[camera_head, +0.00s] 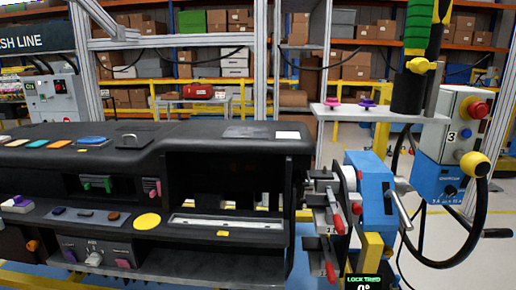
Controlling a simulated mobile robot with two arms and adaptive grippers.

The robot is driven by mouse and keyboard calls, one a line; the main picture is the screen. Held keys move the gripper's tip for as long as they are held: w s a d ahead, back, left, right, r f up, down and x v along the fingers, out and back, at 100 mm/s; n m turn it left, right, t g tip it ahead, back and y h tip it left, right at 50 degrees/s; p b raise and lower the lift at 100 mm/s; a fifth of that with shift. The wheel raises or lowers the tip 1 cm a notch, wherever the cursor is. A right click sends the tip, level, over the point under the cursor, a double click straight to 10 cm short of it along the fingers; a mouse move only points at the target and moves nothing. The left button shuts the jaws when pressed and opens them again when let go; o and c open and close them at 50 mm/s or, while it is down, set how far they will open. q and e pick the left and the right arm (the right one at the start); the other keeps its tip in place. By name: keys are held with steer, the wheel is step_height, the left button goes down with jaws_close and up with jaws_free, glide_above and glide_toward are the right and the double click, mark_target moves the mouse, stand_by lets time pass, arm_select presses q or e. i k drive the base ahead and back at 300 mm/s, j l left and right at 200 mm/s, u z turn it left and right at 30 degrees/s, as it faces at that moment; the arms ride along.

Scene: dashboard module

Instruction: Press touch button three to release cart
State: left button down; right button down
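A grey control box (462,125) stands at the right. I cannot tell which part is the touch button. A blue box (440,182) with a dark dial sits below it. I cannot make out a separate cart; a blue tool unit (372,190) with red-handled clamps (332,215) stands beside the dashboard's right end. Neither of my grippers is in view.
A long black dashboard module (130,160) fills the left and middle. A green and black tool (413,60) hangs above a small shelf (380,113). Orange racks stand behind.

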mark_target(476, 164)
steer(key=z, duration=1.35)
